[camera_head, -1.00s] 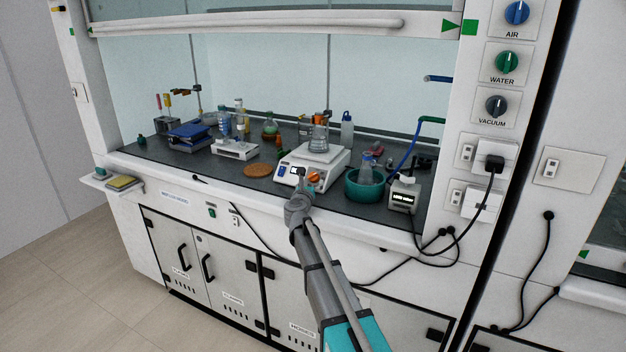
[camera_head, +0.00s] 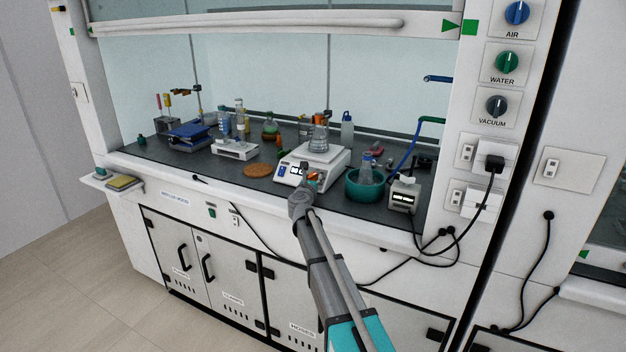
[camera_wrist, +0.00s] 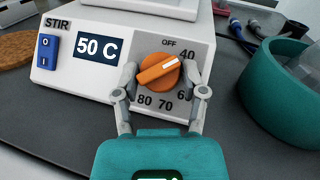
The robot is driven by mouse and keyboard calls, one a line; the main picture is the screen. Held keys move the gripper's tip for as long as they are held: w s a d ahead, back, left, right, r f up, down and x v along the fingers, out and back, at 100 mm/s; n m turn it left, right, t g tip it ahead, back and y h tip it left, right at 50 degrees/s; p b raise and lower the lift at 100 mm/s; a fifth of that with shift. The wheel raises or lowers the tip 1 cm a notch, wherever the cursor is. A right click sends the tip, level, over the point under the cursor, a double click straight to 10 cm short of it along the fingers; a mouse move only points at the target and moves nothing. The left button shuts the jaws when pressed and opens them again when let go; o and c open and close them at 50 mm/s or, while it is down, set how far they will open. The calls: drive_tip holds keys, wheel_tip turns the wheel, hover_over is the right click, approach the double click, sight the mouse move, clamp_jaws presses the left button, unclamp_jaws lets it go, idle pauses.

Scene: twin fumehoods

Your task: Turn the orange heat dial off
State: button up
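The orange heat dial (camera_wrist: 158,71) is on the front of the white hotplate stirrer (camera_head: 325,162). In the wrist view its white mark points up and right, towards 40. The display (camera_wrist: 97,48) reads 50 C. OFF is printed above the dial, with 40, 70 and 80 around it. My gripper (camera_wrist: 160,75) is open, with one finger left and one right of the dial, very close to its sides. I cannot tell if they touch it. The right finger partly covers the scale. In the head view my gripper (camera_head: 308,178) is in front of the dial and covers part of it.
A blue STIR switch (camera_wrist: 47,51) is left of the display. A flask (camera_head: 318,138) stands on the hotplate. A cork mat (camera_head: 257,170) lies to the left.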

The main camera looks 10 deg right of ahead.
drive_tip(key=c, duration=0.5)
drive_tip(key=shift+d, duration=0.1)
drive_tip(key=shift+d+n+y+p, duration=0.1)
drive_tip(key=shift+n+y+p, duration=0.45)
drive_tip(key=shift+n+y, duration=1.05)
drive_tip(key=shift+n+y+p, duration=0.35)
drive_tip(key=shift+n+y, duration=0.25)
drive_tip(key=shift+n, duration=0.6)
drive_tip(key=o, duration=1.1)
drive_tip(key=shift+o, duration=0.2)
drive_tip(key=shift+f+m+h, duration=0.1)
drive_tip(key=shift+m+h, duration=0.2)
drive_tip(key=shift+m, duration=0.1)
drive_tip(key=shift+m+h+b, duration=0.65)
drive_tip(key=shift+m+h, duration=0.25)
drive_tip(key=shift+m, duration=0.4)
